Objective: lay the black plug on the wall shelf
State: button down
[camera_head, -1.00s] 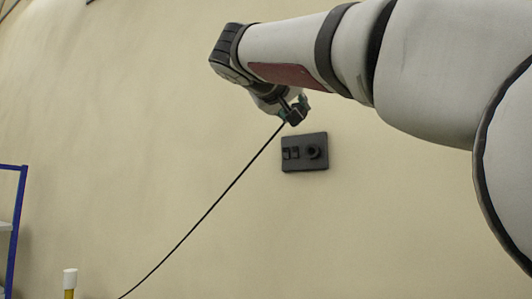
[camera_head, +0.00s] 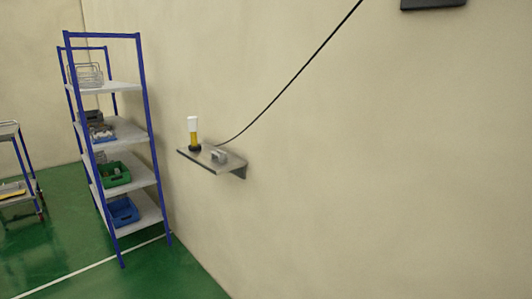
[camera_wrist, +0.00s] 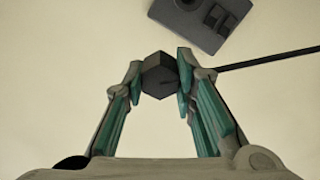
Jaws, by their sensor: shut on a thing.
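In the wrist view my gripper (camera_wrist: 160,80) is shut on the black plug (camera_wrist: 160,75), a dark block between its two green-padded fingertips. A black cable (camera_wrist: 270,59) runs off to the right from beside the right fingertip. The dark wall panel (camera_wrist: 205,22) is above and to the right of the plug, apart from it in the picture. In the head view the wall shelf (camera_head: 229,166) is a small grey board fixed to the wall. The cable (camera_head: 300,72) rises from the shelf to the upper right. My gripper and the plug are outside the head view.
On the shelf stand a yellow and white cylinder (camera_head: 194,133) and a small grey metal item (camera_head: 219,156). A blue-framed rack (camera_head: 147,130) with bins stands to the left. The dark panel's lower edge (camera_head: 433,4) shows at the top. Wall right of the shelf is bare.

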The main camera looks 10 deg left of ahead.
jog(key=shift+f, duration=0.1)
jog(key=w+f+b, duration=0.1)
jog(key=w+d+f+b, duration=0.1)
jog(key=f+b, duration=0.1)
jog(key=d+f+b, duration=0.1)
jog(key=f+b, duration=0.1)
jog(key=shift+w, duration=0.4)
jog(key=shift+s+r, duration=0.1)
jog(key=shift+r, duration=0.05)
notch_tip(320, 180, up, 5)
jog(key=s+a+p, duration=0.2)
jog(key=s+p, duration=0.1)
jog(key=p, duration=0.2)
jog(key=w+d+f+b, duration=0.3)
jog(key=w+f+b, duration=0.2)
jog(key=f, duration=0.2)
jog(key=shift+w+d+f+b, duration=0.25)
jog(key=shift+d+f+b, duration=0.1)
dwell(0.5)
